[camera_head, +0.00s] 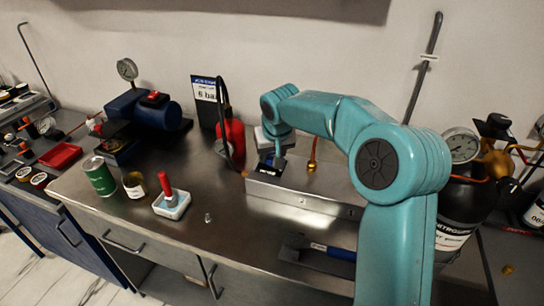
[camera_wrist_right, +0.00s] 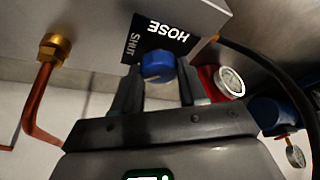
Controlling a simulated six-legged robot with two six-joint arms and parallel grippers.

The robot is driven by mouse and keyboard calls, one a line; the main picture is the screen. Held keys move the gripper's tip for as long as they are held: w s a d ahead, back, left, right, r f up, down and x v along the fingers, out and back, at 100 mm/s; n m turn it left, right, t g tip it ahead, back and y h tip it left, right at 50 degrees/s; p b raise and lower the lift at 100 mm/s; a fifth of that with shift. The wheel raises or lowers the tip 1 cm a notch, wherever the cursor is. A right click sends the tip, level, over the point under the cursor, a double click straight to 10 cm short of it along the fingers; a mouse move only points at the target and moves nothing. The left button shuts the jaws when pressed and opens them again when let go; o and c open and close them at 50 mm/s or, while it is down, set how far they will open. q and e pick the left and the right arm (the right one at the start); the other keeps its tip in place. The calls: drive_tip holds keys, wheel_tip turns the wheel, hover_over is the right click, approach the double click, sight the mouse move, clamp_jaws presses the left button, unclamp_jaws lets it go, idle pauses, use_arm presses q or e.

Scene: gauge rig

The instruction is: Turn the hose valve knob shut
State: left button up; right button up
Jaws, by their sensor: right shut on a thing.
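The blue hose valve knob (camera_wrist_right: 158,66) sits between the two fingers of my right gripper (camera_wrist_right: 158,80) in the right wrist view. My right gripper is shut on it. Beside the knob is a black label plate (camera_wrist_right: 172,36) reading "HOSE" and "SHUT". In the head view my right gripper (camera_head: 273,160) reaches down to the steel manifold block (camera_head: 310,187) at its left end. My own gripper hides the knob there, and I cannot read how far the knob is turned. My left gripper is not in view.
A brass fitting with a copper pipe (camera_wrist_right: 52,50) stands near the gripper. A red cylinder (camera_head: 231,140) with a black hose is just left of the block. A red-handled brush in a tray (camera_head: 172,206), an open can (camera_head: 134,185) and a green can (camera_head: 99,177) stand farther left.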

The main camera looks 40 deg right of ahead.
drive_tip(key=m+g+h+b, duration=0.1)
drive_tip(key=m, duration=0.3)
drive_tip(key=shift+w+m, duration=0.1)
drive_tip(key=shift+m, duration=0.2)
drive_tip(key=shift+a+m+g+h, duration=0.1)
drive_tip(key=shift+m+g+h, duration=0.6)
drive_tip(key=shift+m, duration=1.2)
drive_tip(key=o, duration=1.1)
drive_tip(key=shift+r, duration=0.1)
drive_tip(key=shift+c, duration=0.2)
drive_tip(key=p+v, duration=0.2)
drive_tip(key=v, duration=1.4)
drive_tip(key=shift+r, duration=0.25)
drive_tip(key=shift+w, duration=0.15)
